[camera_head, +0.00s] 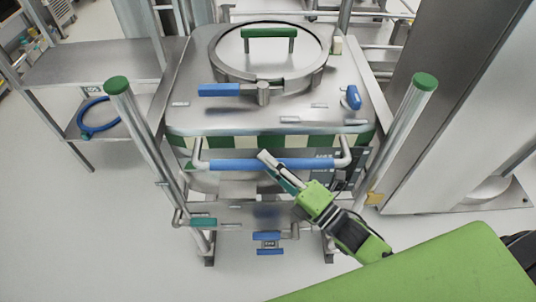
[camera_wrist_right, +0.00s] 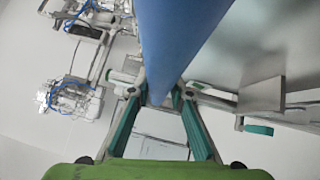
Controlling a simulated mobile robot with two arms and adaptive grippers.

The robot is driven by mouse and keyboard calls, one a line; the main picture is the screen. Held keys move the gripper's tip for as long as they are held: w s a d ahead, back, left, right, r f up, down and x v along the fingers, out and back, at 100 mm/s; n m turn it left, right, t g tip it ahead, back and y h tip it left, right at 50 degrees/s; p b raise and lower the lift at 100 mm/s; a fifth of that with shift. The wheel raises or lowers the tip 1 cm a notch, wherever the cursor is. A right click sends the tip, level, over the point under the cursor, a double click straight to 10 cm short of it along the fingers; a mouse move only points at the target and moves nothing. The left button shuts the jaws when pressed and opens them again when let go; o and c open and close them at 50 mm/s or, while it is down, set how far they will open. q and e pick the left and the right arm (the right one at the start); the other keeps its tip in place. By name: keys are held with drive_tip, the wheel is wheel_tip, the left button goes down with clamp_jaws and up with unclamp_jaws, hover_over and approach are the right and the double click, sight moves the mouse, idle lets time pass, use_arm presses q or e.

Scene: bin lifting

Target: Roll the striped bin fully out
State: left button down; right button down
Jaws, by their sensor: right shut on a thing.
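The striped bin (camera_head: 250,143) is a steel vessel with a green and cream checked band below its top. It stands between two slanted posts with green caps. A push bar with a blue grip (camera_head: 225,164) runs across its front. My right gripper (camera_head: 272,168) is shut on the blue grip, a little right of its middle. In the right wrist view, the blue grip (camera_wrist_right: 180,40) passes between the teal-lined fingers of the right gripper (camera_wrist_right: 160,105). The fingers hide a small part of the bar. My left gripper is not in view.
The posts (camera_head: 145,130) (camera_head: 400,130) flank the bin closely. A low frame with a blue pedal (camera_head: 268,236) is below the bar. A steel table (camera_head: 90,65) stands at left, a large steel cabinet (camera_head: 450,110) at right. The floor at front left (camera_head: 90,240) is clear.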

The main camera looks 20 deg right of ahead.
drive_tip(key=shift+s+a+f, duration=0.15)
drive_tip(key=shift+s+a, duration=0.1)
drive_tip(key=shift+s, duration=0.6)
drive_tip(key=c, duration=1.8)
unclamp_jaws()
drive_tip(key=shift+s, duration=0.15)
drive_tip(key=shift+c, duration=0.2)
drive_tip(key=shift+w, duration=0.25)
drive_tip(key=shift+s+d, duration=0.1)
drive_tip(key=v, duration=1.2)
